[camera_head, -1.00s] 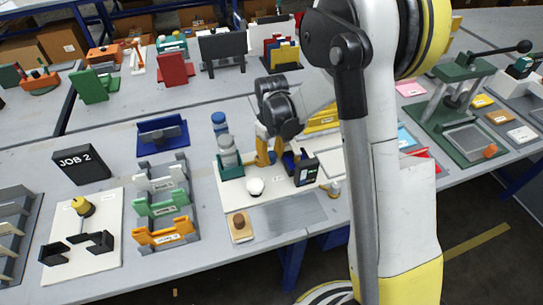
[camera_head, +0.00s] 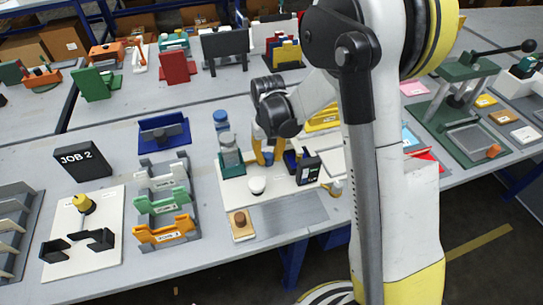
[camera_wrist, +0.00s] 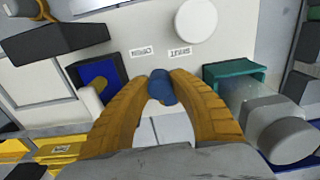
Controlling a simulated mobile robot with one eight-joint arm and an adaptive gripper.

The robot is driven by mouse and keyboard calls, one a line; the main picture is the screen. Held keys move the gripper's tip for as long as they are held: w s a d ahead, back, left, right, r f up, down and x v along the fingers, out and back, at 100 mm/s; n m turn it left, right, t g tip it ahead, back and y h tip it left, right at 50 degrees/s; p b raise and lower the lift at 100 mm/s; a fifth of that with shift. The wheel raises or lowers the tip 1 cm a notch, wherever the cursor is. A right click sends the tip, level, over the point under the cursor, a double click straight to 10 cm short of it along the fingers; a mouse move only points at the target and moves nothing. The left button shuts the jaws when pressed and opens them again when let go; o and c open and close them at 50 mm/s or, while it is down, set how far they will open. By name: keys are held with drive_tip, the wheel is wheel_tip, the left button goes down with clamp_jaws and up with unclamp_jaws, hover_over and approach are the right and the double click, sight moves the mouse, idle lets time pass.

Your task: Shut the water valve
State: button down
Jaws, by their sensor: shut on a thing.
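My gripper (camera_wrist: 160,90) has orange-yellow fingers closed around a small blue knob (camera_wrist: 162,86), which looks like the water valve's handle. The fingertips touch it from both sides, and its lower part and stem are hidden. In the head view my gripper (camera_head: 263,158) is low over the white board (camera_head: 280,199), where the knob is mostly hidden by the fingers. I cannot tell the valve's open or shut position. Two small labels (camera_wrist: 160,51) lie on the board beside the knob, too small to read surely.
A white round knob (camera_head: 257,185) stands on the board near the knob. A teal holder (camera_head: 232,170) with a grey bottle is on one side, a blue holder (camera_wrist: 97,78) and a black device (camera_head: 309,170) on the other. A bare grey plate (camera_head: 290,215) lies in front.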

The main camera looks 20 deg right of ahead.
drive_tip(key=a+m, duration=0.1)
drive_tip(key=m, duration=0.1)
drive_tip(key=a+m, duration=0.1)
drive_tip(key=m, duration=0.2)
drive_tip(key=shift+a+m, duration=0.1)
drive_tip(key=shift+m, duration=0.2)
drive_tip(key=shift+w+a+m+b, duration=0.1)
drive_tip(key=shift+w+a+m, duration=0.15)
drive_tip(key=shift+m, duration=0.7)
drive_tip(key=shift+w+a+m+b, duration=0.15)
drive_tip(key=shift+a+m, duration=0.25)
drive_tip(key=shift+m, duration=0.5)
drive_tip(key=shift+w+a+m+b, duration=0.1)
drive_tip(key=shift+w+a+m, duration=0.15)
drive_tip(key=shift+m, duration=0.7)
drive_tip(key=c, duration=1.1)
unclamp_jaws()
drive_tip(key=shift+a, duration=0.1)
wheel_tip(320, 180, up, 12)
